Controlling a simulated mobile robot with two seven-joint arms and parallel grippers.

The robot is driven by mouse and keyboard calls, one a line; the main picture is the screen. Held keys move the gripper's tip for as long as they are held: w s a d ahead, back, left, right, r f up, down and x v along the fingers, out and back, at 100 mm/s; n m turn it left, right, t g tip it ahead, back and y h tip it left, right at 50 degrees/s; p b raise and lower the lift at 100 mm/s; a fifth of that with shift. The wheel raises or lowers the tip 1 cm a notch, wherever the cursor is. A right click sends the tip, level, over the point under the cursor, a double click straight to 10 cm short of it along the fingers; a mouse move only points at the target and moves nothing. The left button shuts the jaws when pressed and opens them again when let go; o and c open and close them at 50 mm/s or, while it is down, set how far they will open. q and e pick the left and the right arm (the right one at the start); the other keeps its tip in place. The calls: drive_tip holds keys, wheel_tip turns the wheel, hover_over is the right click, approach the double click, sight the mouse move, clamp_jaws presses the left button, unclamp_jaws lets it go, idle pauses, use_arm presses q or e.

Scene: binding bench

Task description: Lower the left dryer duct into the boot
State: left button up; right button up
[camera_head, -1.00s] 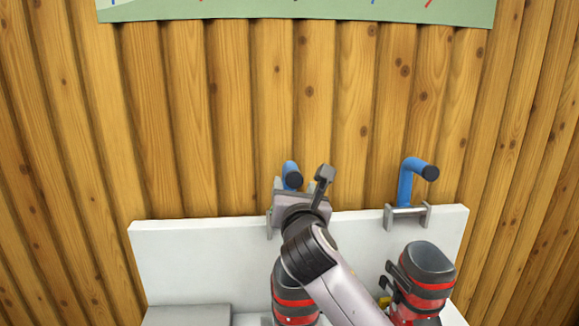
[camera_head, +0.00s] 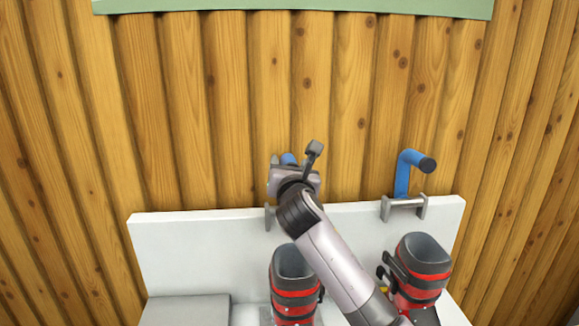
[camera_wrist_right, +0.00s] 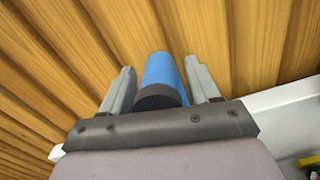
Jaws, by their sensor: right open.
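The left dryer duct (camera_head: 288,158) is a blue tube with a dark end at the back panel, mostly hidden behind my right gripper (camera_head: 292,166) in the head view. In the right wrist view the duct (camera_wrist_right: 163,75) stands between the two grey fingers of my open right gripper (camera_wrist_right: 160,68), with a gap visible on the right side. The left boot (camera_head: 293,292), red and black with an open dark top, stands below the gripper, partly covered by my right arm. My left gripper is not in view.
A second blue duct (camera_head: 404,175) rises from a grey bracket (camera_head: 404,206) on the white panel (camera_head: 190,235). A second red and black boot (camera_head: 420,272) stands below it. A grey block (camera_head: 187,309) lies at lower left. A wooden wall (camera_head: 230,110) is behind.

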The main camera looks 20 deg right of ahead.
clamp_jaws()
drive_tip(key=shift+s+a+f+t+b, duration=0.1)
drive_tip(key=shift+s+f+t+b, duration=0.3)
drive_tip(key=shift+b, duration=0.55)
drive_tip(key=s+a+f+t+h+b, duration=0.1)
drive_tip(key=s+f+t+b, duration=0.2)
drive_tip(key=b, duration=1.3)
drive_tip(key=shift+s+t+h, duration=0.4)
drive_tip(key=shift+s+t, duration=1.05)
drive_tip(key=shift+t, duration=0.05)
drive_tip(key=shift+a, duration=0.1)
unclamp_jaws()
drive_tip(key=shift+s, duration=0.1)
